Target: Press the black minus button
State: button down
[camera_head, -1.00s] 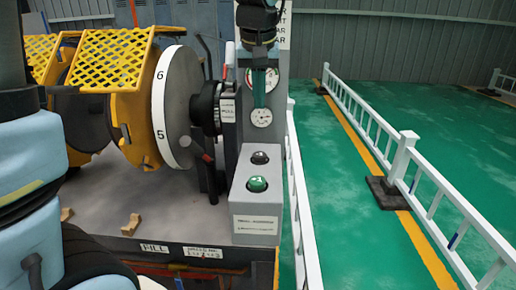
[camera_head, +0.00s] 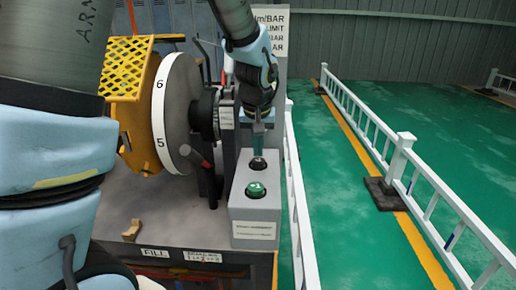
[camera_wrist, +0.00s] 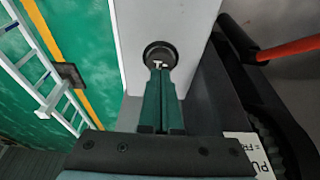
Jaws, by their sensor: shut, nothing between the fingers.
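The black button (camera_head: 258,164) sits on top of a grey control box (camera_head: 255,215), behind a green button (camera_head: 256,189). My gripper (camera_head: 258,153) is shut and empty, pointing down with its fingertips at the black button. In the wrist view the black button (camera_wrist: 160,54) shows a white mark, and the green fingertips (camera_wrist: 160,68) overlap its near edge. I cannot tell whether the tips touch the button or hover just over it. The green button is not seen in the wrist view.
A numbered disc (camera_head: 174,110) and a lever with a red grip (camera_head: 194,156) stand left of the box. A white railing (camera_head: 298,200) runs close along its right side. An orange handle (camera_wrist: 290,47) shows in the wrist view. Green floor beyond the railing is open.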

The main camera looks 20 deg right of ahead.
aim_at(258, 161)
jog(key=shift+f, duration=0.45)
jog(key=shift+f, duration=0.1)
notch_tip(258, 161, down, 2)
jog(key=shift+b, duration=0.85)
notch_tip(258, 161, up, 4)
jog(key=p, duration=0.3)
jog(key=shift+p, duration=0.35)
jog(key=b+v, duration=0.2)
jog(key=v, duration=0.8)
jog(key=shift+r, duration=0.2)
